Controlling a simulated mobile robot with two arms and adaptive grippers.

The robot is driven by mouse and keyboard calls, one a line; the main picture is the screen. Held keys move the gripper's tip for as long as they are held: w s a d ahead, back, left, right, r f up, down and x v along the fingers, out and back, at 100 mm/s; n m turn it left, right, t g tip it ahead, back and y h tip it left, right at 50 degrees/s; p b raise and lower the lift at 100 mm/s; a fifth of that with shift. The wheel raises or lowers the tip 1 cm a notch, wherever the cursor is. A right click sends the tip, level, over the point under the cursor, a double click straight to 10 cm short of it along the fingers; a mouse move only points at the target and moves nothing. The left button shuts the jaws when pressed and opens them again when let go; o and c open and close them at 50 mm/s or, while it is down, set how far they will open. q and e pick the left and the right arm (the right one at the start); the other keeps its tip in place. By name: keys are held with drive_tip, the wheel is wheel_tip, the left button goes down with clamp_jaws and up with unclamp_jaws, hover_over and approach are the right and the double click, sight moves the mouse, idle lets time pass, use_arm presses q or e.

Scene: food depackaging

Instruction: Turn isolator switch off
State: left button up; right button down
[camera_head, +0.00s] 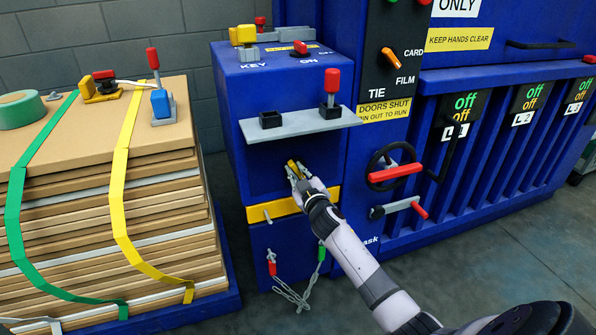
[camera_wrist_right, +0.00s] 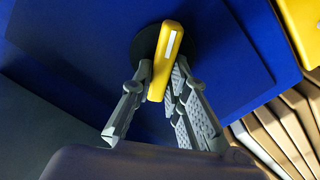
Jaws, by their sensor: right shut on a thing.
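The isolator switch shows as a yellow handle (camera_wrist_right: 165,62) with a white stripe, on a round black base (camera_wrist_right: 193,45) on a blue panel in the right wrist view. In the head view its yellow handle (camera_head: 292,165) is small and partly hidden by my gripper, on the front of the blue cabinet (camera_head: 232,170) under a grey shelf. My right gripper (camera_head: 296,176) reaches it from the front. In the wrist view the right gripper's (camera_wrist_right: 160,82) fingers lie on both sides of the handle, shut on it. The handle slants slightly there. My left gripper is not in view.
The grey shelf (camera_head: 285,124) with a red-topped lever juts out above my gripper. A black handwheel (camera_head: 378,165) with a red bar stands out to the right. A yellow bar (camera_head: 262,212) and a hanging chain (camera_head: 292,295) are below. Strapped cardboard (camera_head: 75,180) stands left.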

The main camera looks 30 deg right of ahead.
drive_tip(key=shift+a+f+n, duration=0.1)
drive_tip(key=shift+n, duration=0.9)
drive_tip(key=n, duration=0.3)
drive_tip(key=shift+a+f+n, duration=0.15)
drive_tip(key=shift+n, duration=0.25)
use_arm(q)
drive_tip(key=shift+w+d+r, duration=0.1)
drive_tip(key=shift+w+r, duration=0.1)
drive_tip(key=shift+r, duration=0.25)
use_arm(e)
drive_tip(key=shift+f+n, duration=0.15)
drive_tip(key=shift+n, duration=1.3)
drive_tip(key=shift+f+n, duration=0.15)
drive_tip(key=shift+n, duration=1.6)
drive_tip(key=c, duration=1.6)
unclamp_jaws()
drive_tip(key=shift+o, duration=0.2)
drive_tip(key=shift+a, duration=0.1)
